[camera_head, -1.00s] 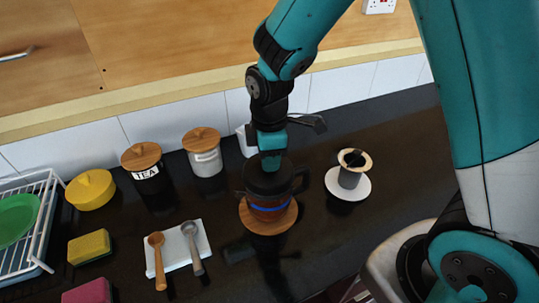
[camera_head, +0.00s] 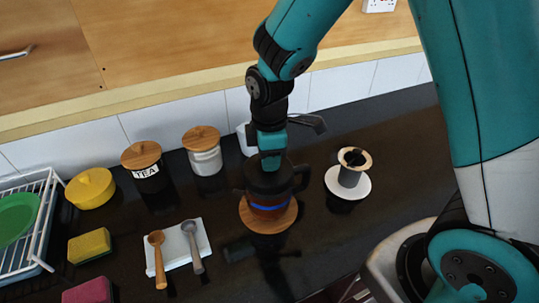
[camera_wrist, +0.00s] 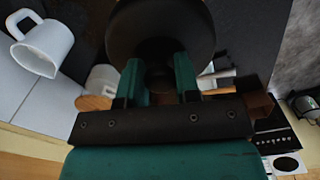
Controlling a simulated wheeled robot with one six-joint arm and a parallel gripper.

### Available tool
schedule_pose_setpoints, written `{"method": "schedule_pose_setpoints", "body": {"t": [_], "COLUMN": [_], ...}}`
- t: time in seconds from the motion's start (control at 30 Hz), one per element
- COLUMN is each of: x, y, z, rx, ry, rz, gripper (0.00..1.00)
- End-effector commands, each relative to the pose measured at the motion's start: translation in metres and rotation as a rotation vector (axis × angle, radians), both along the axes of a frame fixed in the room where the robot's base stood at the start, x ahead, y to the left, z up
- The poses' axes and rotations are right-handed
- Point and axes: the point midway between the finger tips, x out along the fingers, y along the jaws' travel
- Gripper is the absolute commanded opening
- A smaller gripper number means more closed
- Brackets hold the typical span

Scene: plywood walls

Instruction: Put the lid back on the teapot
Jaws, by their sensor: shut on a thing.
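The dark teapot (camera_head: 266,204) has a blue band and a handle on its right. It stands on a round wooden board (camera_head: 286,219) on the black counter. My gripper (camera_head: 271,162) points down directly over it. In the wrist view my gripper (camera_wrist: 160,82) has its two green fingers on either side of the knob of the round dark lid (camera_wrist: 150,18). The lid is over the teapot's top. Black on black hides the rim, so I cannot tell if the lid is seated or just above it.
A tea canister (camera_head: 150,180), a white canister (camera_head: 208,162) and a white mug (camera_wrist: 42,48) stand behind. A dripper (camera_head: 350,175) on a white saucer is to the right. A white tray (camera_head: 178,253) with two spoons, a yellow sponge (camera_head: 89,246) and a dish rack (camera_head: 45,225) are left.

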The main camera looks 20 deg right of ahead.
Motion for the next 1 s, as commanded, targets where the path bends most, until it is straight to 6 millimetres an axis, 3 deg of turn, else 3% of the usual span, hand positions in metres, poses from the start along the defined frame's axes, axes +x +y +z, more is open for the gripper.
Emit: {"method": "schedule_pose_setpoints", "body": {"t": [0.4,0.43,0.53,0.73,0.87,1.0], "x": [-0.0001,-0.0001,-0.0001,-0.0001,-0.0002,-0.0001], "y": [0.0,-0.0001,-0.0001,0.0,0.0,-0.0001], "z": [-0.0004,-0.0004,-0.0004,-0.0004,-0.0005,-0.0005], "rx": [0.0,0.0,0.0,0.0,0.0,0.0], "ry": [0.0,0.0,0.0,0.0,0.0,0.0], "rz": [0.0,0.0,0.0,0.0,0.0,0.0], "gripper": [0.07,0.35,0.58,0.6,0.85,0.85]}}
